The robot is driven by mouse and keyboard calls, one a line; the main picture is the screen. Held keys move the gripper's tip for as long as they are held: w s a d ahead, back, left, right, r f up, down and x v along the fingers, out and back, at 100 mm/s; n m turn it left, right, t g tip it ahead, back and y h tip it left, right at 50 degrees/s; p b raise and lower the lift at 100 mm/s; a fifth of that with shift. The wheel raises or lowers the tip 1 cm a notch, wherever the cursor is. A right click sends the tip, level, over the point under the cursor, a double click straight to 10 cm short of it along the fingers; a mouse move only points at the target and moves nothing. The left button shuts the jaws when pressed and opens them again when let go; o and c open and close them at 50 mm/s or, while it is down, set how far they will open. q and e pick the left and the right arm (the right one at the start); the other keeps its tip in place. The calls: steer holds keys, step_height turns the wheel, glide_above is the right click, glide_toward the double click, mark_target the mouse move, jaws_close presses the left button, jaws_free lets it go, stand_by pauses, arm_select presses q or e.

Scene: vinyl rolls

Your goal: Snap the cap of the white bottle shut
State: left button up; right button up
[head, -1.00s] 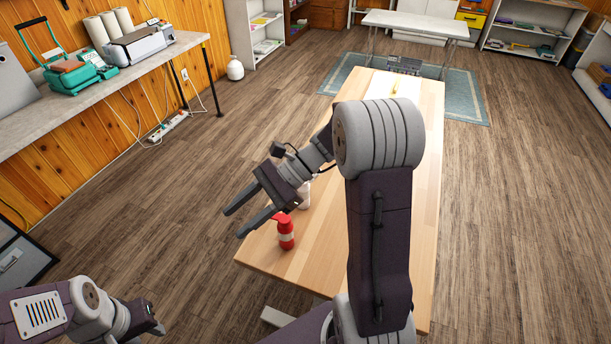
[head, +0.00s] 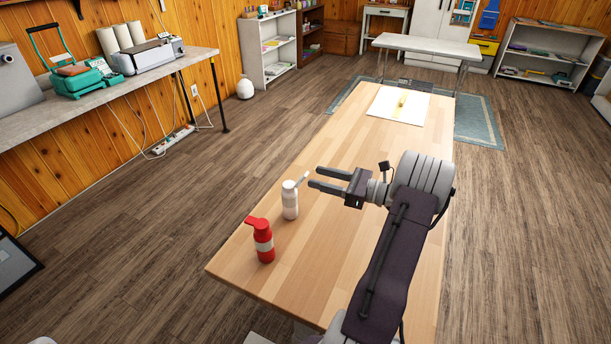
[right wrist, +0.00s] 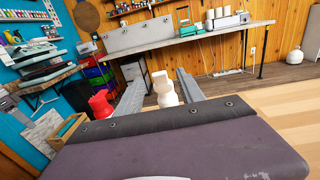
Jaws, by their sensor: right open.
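The white bottle (head: 290,202) stands upright on the wooden table near its left edge. Its flip cap (head: 302,180) is open and sticks up to the right, towards my right gripper. My right gripper (head: 317,177) is open and empty, just right of the cap, with its fingers pointing left. A small gap seems to lie between fingertips and cap; I cannot tell it exactly. In the right wrist view the white bottle (right wrist: 165,95) appears between the two fingers, beyond them, its lower part hidden by the gripper body. My left gripper is out of view.
A red bottle (head: 263,243) stands on the wooden table (head: 300,265) in front of the white one; it also shows in the right wrist view (right wrist: 101,105). A white sheet (head: 385,108) with a yellow item lies at the far end. The table's middle is clear.

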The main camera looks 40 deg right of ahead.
mark_target(305, 174)
steer(key=x, duration=0.5)
steer(key=shift+c, duration=0.3)
